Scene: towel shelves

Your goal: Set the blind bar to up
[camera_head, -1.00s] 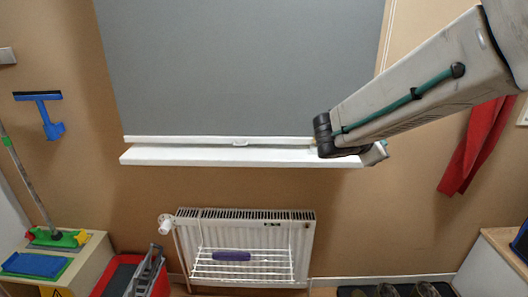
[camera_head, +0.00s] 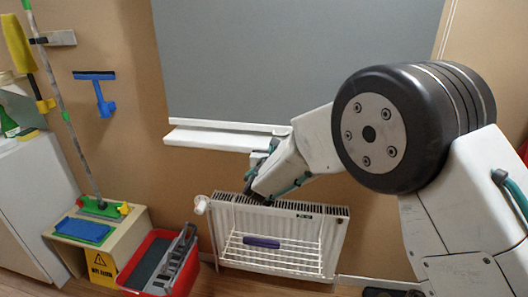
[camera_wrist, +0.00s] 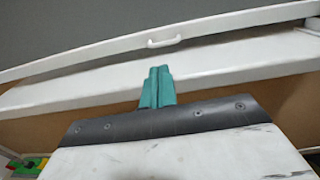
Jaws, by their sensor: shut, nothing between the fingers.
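The grey blind (camera_head: 300,60) hangs low over the window, its white bottom bar (camera_head: 225,123) just above the white sill (camera_head: 205,138). The bar runs tilted across the wrist view (camera_wrist: 95,57), with a small white handle (camera_wrist: 165,42) near its middle. My gripper (camera_wrist: 157,72) is shut and empty; its teal fingers overlap the sill in that view, below the handle and apart from it. In the head view my gripper (camera_head: 254,174) is by the sill, above the radiator. My arm hides the right part of the bar and the handle there.
A white radiator (camera_head: 335,225) with a wire rack (camera_head: 275,262) holding a purple item is below the sill. A red crate (camera_head: 140,262), a cabinet with a yellow sign, and a blue squeegee (camera_head: 104,95) on the wall are at left.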

